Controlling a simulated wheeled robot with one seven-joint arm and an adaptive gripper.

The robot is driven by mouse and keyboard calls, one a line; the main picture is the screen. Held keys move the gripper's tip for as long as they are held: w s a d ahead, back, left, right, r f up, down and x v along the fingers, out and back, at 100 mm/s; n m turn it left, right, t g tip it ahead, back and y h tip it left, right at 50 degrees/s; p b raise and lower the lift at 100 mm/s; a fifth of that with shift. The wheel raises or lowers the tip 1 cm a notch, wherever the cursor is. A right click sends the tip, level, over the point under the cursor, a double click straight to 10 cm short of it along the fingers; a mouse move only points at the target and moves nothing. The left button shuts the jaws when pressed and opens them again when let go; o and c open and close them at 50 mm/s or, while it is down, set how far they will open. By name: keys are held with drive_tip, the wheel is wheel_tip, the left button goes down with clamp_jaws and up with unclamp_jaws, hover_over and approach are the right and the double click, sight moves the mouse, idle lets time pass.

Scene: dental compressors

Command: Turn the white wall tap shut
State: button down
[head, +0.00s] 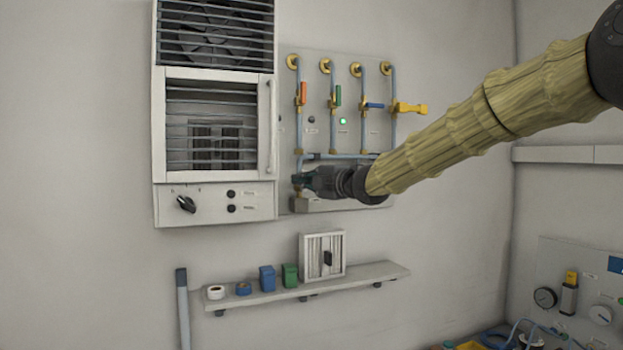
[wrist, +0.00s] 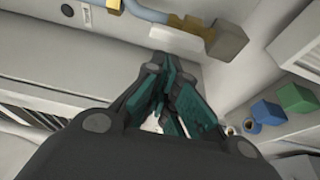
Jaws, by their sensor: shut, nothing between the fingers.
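My gripper (head: 304,181) is in front of the lower left of the pipe panel (head: 345,62), close to a brass fitting (head: 298,192) at the foot of the left pipe, and may hide the tap. In the wrist view my gripper (wrist: 172,75) has its teal fingers together, with nothing held. A brass fitting on a pipe (wrist: 190,25) shows beyond the fingertips, apart from them. A small white patch shows between the finger links; I cannot tell what it is.
Above are taps with red (head: 303,93), green (head: 337,96), blue (head: 374,106) and yellow (head: 410,108) handles. A white louvred cabinet (head: 160,130) stands close on the left. A shelf (head: 385,272) with small containers is below. The wall between is clear.

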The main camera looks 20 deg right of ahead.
drive_tip(key=p+x, duration=0.1)
drive_tip(key=x, duration=0.2)
idle(0.4)
drive_tip(key=shift+w+a, duration=0.1)
drive_tip(key=shift+w, duration=0.05)
